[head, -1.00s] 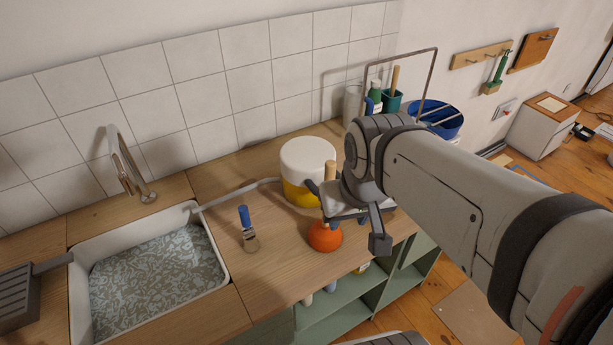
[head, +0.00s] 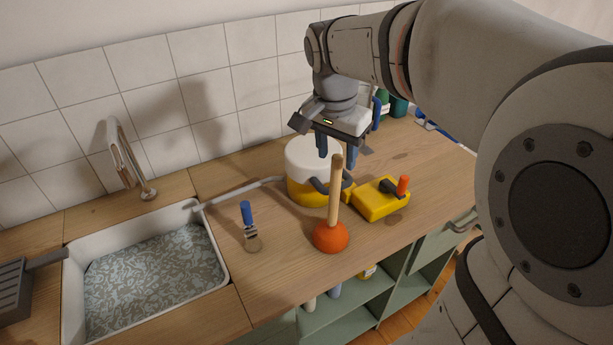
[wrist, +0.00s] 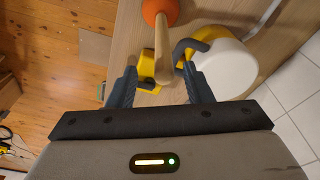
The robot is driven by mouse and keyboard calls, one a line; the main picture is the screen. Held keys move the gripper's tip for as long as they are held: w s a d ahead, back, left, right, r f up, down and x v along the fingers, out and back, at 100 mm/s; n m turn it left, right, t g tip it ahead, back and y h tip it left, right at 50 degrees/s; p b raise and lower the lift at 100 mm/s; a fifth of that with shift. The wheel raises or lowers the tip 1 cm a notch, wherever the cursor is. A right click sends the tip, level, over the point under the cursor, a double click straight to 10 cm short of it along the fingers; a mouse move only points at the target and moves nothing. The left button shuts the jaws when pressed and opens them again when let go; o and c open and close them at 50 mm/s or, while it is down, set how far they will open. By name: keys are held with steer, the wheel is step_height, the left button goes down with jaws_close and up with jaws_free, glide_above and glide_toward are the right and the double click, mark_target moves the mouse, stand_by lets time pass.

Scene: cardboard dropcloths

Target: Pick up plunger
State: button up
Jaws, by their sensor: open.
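The plunger stands upright on the wooden counter, with an orange rubber cup (head: 331,237) and a pale wooden handle (head: 335,190). My gripper (head: 341,154) is open and empty, pointing down around the level of the handle's top. In the wrist view the handle (wrist: 162,48) runs from the orange cup (wrist: 160,11) at the top edge to between the two dark blue fingers of my gripper (wrist: 160,72). I cannot tell how far the handle's tip is from the fingers in depth.
A white and yellow bucket (head: 307,187) stands close behind the plunger. A yellow box with an orange knob (head: 381,199) is at its right. The counter's front edge is close to the cup.

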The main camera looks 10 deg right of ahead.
mark_target(337, 175)
steer(key=f, duration=0.5)
steer(key=w+d+f, duration=0.1)
steer(key=f, duration=0.1)
steer(key=shift+f+p, duration=0.15)
steer(key=shift+p, duration=0.25)
jaws_close()
